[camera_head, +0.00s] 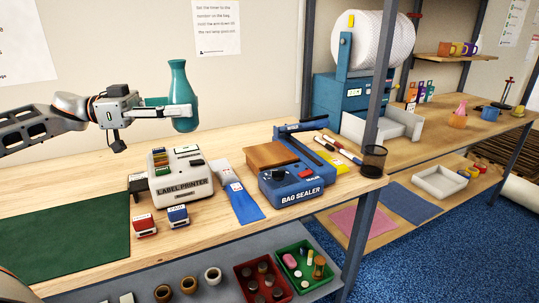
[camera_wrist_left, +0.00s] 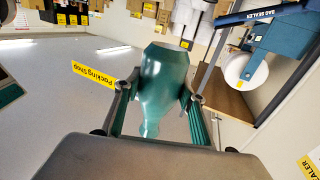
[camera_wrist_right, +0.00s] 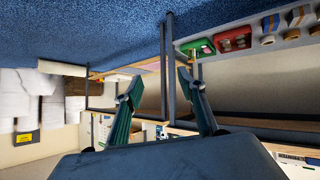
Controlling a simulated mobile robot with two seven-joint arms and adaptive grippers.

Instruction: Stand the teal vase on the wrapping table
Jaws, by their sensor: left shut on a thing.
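The teal vase (camera_head: 181,95) is upright in the head view, held in the air above the label printer at the back of the table. My left gripper (camera_head: 185,110) is shut on the vase's body. In the left wrist view the vase (camera_wrist_left: 160,85) sits between the two fingers (camera_wrist_left: 157,95). My right gripper (camera_wrist_right: 158,90) shows only in its own wrist view, with its fingers apart and nothing between them. The wooden table (camera_head: 80,175) runs across the head view, with a dark green mat (camera_head: 65,240) at its front left.
A big roll (camera_head: 377,45) stands behind. The green mat is bare.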

